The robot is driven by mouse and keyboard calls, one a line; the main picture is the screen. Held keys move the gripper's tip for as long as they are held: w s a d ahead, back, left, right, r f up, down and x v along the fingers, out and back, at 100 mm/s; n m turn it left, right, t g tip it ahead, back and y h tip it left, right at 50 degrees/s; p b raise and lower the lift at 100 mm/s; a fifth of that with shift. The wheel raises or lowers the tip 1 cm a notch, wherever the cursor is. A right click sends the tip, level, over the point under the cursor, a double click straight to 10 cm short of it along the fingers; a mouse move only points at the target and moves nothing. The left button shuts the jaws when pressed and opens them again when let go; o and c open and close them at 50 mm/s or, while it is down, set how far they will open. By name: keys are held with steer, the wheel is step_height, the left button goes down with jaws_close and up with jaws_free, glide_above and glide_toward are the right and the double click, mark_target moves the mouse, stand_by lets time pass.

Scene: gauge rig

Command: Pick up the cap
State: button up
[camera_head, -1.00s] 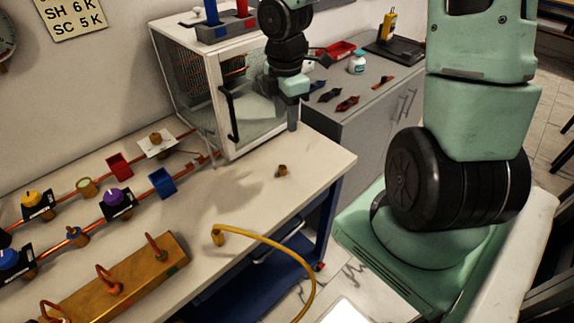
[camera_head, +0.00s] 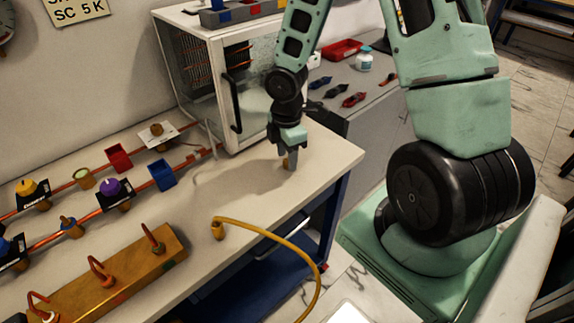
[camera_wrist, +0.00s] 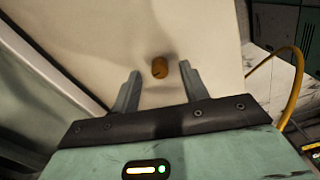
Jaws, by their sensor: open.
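The cap (camera_wrist: 160,68) is a small brown-gold cylinder on the pale bench top. In the wrist view it lies just beyond and between the two fingertips of my gripper (camera_wrist: 160,75), which is open and empty. In the head view the cap (camera_head: 285,163) shows only in part, right at the fingers of my gripper (camera_head: 289,158), near the bench's right end. I cannot tell whether a finger touches it.
A glass-fronted cabinet (camera_head: 215,80) stands behind my gripper. A yellow hose (camera_head: 270,240) runs from the bench front over its edge. The bench (camera_head: 240,190) around the cap is clear.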

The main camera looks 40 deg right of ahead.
steer(key=shift+f, duration=0.8)
jaws_close()
steer(key=shift+r, duration=0.1)
